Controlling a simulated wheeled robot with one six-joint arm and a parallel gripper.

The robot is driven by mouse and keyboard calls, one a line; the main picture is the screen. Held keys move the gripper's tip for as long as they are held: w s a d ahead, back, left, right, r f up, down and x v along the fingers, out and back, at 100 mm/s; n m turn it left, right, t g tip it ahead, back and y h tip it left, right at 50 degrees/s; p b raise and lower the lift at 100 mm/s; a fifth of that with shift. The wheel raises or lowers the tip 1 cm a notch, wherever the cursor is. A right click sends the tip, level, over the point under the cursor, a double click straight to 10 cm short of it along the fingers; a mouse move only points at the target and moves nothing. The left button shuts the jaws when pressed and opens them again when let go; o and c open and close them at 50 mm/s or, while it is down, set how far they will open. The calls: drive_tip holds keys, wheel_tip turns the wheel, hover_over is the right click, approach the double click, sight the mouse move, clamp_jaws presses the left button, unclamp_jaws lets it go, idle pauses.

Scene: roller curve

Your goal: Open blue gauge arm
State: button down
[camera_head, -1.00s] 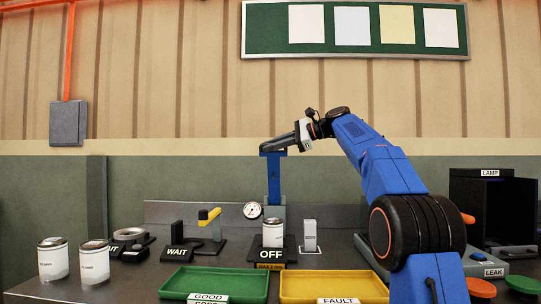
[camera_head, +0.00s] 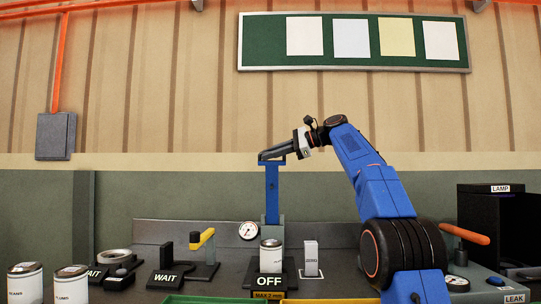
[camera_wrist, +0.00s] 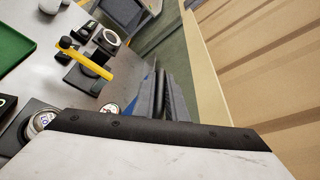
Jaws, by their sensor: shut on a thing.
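The blue gauge arm (camera_head: 272,194) stands upright behind the can on the OFF block, with a round white dial (camera_head: 249,231) to its left. My gripper (camera_head: 270,157) comes in from the upper right and is shut on the top end of the blue arm. In the wrist view the fingers (camera_wrist: 162,95) are close together, with a small sliver of blue beside them; most of the arm is hidden there. A labelled can (camera_head: 271,256) stands upright on the black OFF block (camera_head: 270,281), below the blue arm.
A yellow lever (camera_head: 202,239) on a black fixture stands left, beside a WAIT block (camera_head: 167,278). Two cans (camera_head: 25,284) stand front left. A grey block (camera_head: 311,258) is right of the OFF block. A LAMP box (camera_head: 490,218) and an orange-handled LEAK unit stand right.

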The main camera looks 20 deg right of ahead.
drive_tip(key=shift+w+f, duration=0.1)
drive_tip(key=shift+f, duration=0.05)
drive_tip(key=c, duration=1.8)
unclamp_jaws()
drive_tip(key=shift+f, duration=0.1)
drive_tip(key=shift+d, duration=0.1)
drive_tip(key=v, duration=1.7)
drive_tip(key=shift+s+r, duration=0.25)
drive_tip(key=shift+r, duration=0.1)
